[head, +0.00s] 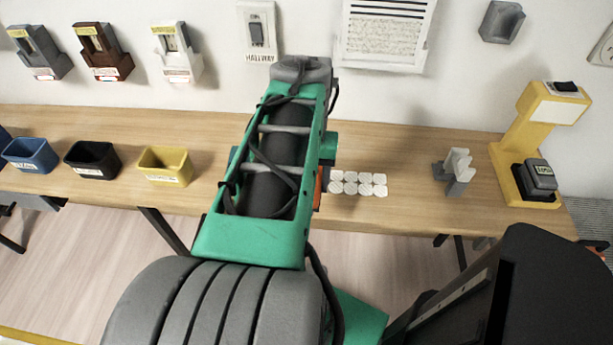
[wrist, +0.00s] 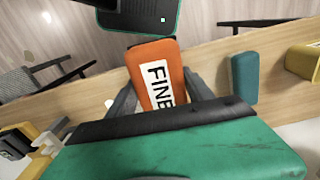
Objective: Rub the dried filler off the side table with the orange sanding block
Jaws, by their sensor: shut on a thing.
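The orange sanding block (wrist: 153,60), labelled FINE, is between the two grey fingers of my gripper (wrist: 158,90), which is shut on it. In the head view only a sliver of the orange block (head: 319,186) shows beside my arm. The dried filler (head: 358,184) is a patch of several whitish rounded pieces in rows on the wooden side table (head: 415,205). The block is at the patch's left edge; my arm hides whether more filler lies under it. I cannot tell whether the block touches the tabletop.
A teal block (wrist: 244,77) stands beside my gripper. Blue (head: 30,154), black (head: 92,157) and yellow (head: 166,166) bins stand at the table's left. A grey holder (head: 456,172) and a yellow stand (head: 535,150) with a dark button are at the right. Bare tabletop lies right of the filler.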

